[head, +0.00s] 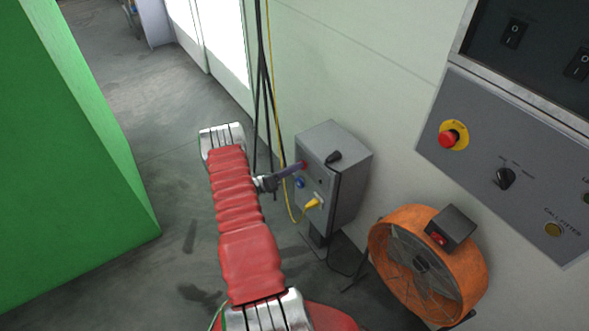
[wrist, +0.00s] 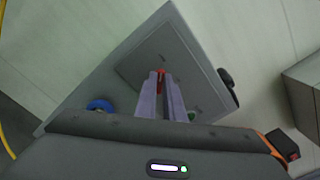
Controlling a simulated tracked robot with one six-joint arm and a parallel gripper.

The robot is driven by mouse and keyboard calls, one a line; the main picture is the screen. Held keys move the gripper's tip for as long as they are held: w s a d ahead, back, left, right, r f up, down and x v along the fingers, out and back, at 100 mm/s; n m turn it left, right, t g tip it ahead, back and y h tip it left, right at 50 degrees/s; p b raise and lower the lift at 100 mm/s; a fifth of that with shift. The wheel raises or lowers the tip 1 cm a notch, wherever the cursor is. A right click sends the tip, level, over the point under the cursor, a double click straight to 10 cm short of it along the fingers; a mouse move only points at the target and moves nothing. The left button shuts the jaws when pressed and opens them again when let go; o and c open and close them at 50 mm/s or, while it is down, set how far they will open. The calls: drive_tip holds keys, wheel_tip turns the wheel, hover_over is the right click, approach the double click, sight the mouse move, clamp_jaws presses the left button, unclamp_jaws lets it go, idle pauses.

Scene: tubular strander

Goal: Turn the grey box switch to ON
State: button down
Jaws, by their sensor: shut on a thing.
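The grey box (head: 345,152) is mounted low by the pale wall in the head view, and its face fills the middle of the wrist view (wrist: 150,40). A small red switch (wrist: 161,74) is on that face. My gripper (head: 301,167) reaches the box from the left. In the wrist view, its two purple fingers (wrist: 161,77) are shut on the red switch, one on each side. The fingers hide part of the switch, and I cannot read its position or any ON marking.
A black handle (head: 333,157) is on the box edge. An orange fan (head: 385,262) stands right, below a control panel (head: 480,160). A green block (head: 60,150) stands left.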

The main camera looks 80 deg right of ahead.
drive_tip(key=shift+d, duration=0.15)
drive_tip(key=m, duration=1.7)
drive_tip(key=shift+s+a+r+m, duration=0.1)
drive_tip(key=shift+s+a+m, duration=0.1)
drive_tip(key=shift+s+m, duration=0.1)
drive_tip(key=c, duration=1.9)
unclamp_jaws()
drive_tip(key=shift+a, duration=0.1)
drive_tip(key=shift+o, duration=0.2)
drive_tip(key=shift+w+a, duration=0.1)
